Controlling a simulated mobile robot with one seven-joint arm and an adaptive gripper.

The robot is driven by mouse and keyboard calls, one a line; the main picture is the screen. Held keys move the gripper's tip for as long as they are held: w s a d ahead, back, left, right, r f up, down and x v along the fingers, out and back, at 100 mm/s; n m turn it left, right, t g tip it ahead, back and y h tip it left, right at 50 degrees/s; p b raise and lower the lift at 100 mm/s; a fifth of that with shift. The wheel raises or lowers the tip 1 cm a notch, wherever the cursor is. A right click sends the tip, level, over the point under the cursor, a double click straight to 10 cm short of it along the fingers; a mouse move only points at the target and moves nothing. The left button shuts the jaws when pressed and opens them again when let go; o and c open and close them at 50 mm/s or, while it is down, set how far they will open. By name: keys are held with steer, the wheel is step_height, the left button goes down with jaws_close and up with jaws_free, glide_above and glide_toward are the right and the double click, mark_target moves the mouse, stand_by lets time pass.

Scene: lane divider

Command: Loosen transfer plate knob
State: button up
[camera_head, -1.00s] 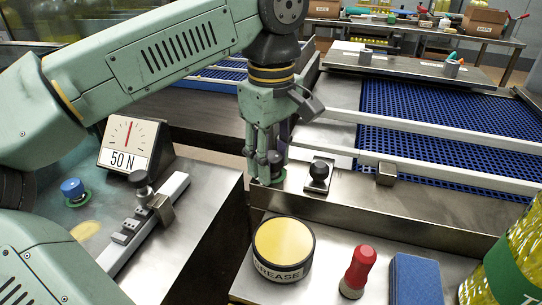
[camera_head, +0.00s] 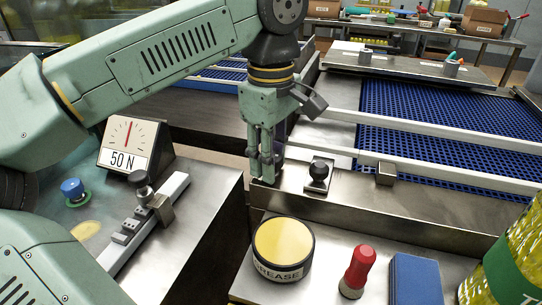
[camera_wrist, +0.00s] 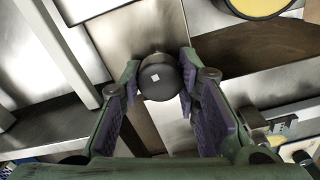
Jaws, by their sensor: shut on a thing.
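My gripper (camera_head: 265,178) points down at the left end of the metal transfer plate (camera_head: 345,190) beside the blue conveyor. The fingers touch the knob on opposite sides. In the head view my fingers hide this knob. A second black knob (camera_head: 319,174) stands upright on a small plate just right of my gripper, apart from it.
A yellow-topped grease tin (camera_head: 283,246), a red-handled tool (camera_head: 356,270) and a blue block (camera_head: 415,279) stand in front. A 50 N gauge (camera_head: 130,146) and a rail with a clamp (camera_head: 150,212) are at left. White guide rails (camera_head: 440,175) cross the blue conveyor (camera_head: 430,120).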

steer(key=n, duration=0.4)
steer(key=shift+n, duration=0.3)
steer(key=n, duration=0.4)
steer(key=shift+s, duration=0.1)
steer(key=n+b, duration=0.1)
steer(key=n, duration=0.4)
steer(key=shift+s+f+n, duration=0.1)
steer(key=shift+n, duration=1.5)
steer(key=o, duration=1.2)
steer(key=shift+r, duration=0.2)
